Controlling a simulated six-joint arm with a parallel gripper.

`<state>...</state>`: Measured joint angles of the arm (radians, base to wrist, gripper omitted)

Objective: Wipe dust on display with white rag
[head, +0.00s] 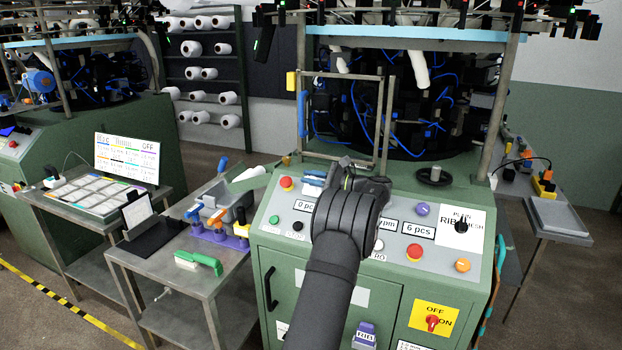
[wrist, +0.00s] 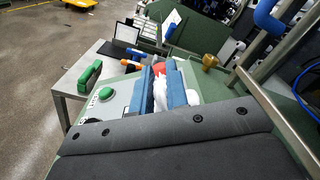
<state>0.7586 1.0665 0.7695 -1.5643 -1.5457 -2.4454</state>
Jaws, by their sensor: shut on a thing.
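The white rag (wrist: 160,97) is pinched between the two blue fingers of my gripper (wrist: 160,84) in the wrist view. In the head view my gripper (head: 315,178) is low over the back left of the green machine's sloped console (head: 275,240), and my arm covers much of it. White readouts with "0 pc" (head: 304,206) and "6 pcs" (head: 419,230) show on either side of my arm; the middle of that row is hidden. I cannot make out dust. Whether the rag touches the console cannot be told.
A red button (head: 286,183), a green button (head: 274,219) and other knobs surround the gripper. A metal frame with a blue handle (head: 302,112) stands behind it.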

